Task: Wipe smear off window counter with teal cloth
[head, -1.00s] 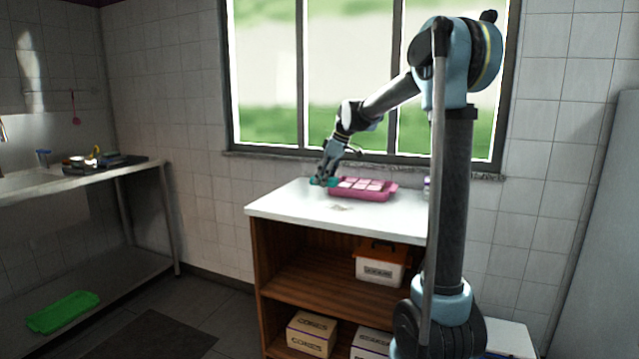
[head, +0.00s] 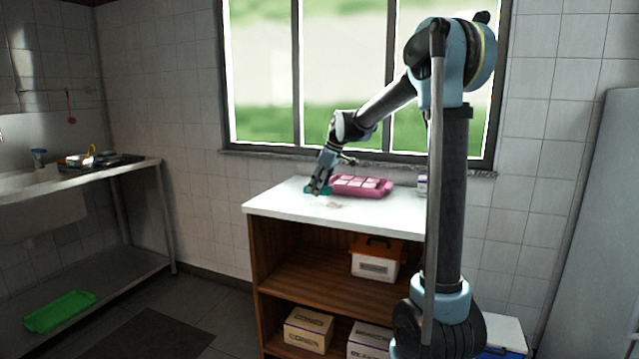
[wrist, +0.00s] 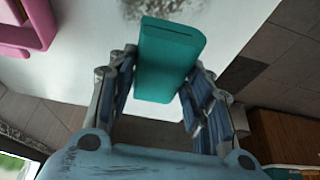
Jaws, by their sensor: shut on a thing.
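My gripper (head: 318,188) is low over the white window counter (head: 280,206), left of the pink tray. In the wrist view my gripper (wrist: 160,85) is shut on the teal cloth (wrist: 168,60), which sits between its fingers. In the head view only a bit of the teal cloth (head: 325,189) shows around the fingertips. A pale brownish smear (head: 333,205) lies on the counter just in front of and to the right of the cloth. In the wrist view the smear (wrist: 150,8) shows as grey speckles at the top edge, just beyond the cloth.
A pink tray (head: 362,193) with pale compartments stands at the counter's back, close to the gripper; its corner shows in the wrist view (wrist: 40,45). A small container (head: 422,185) stands farther right. The window (head: 345,100) rises behind. The counter's front left is clear.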

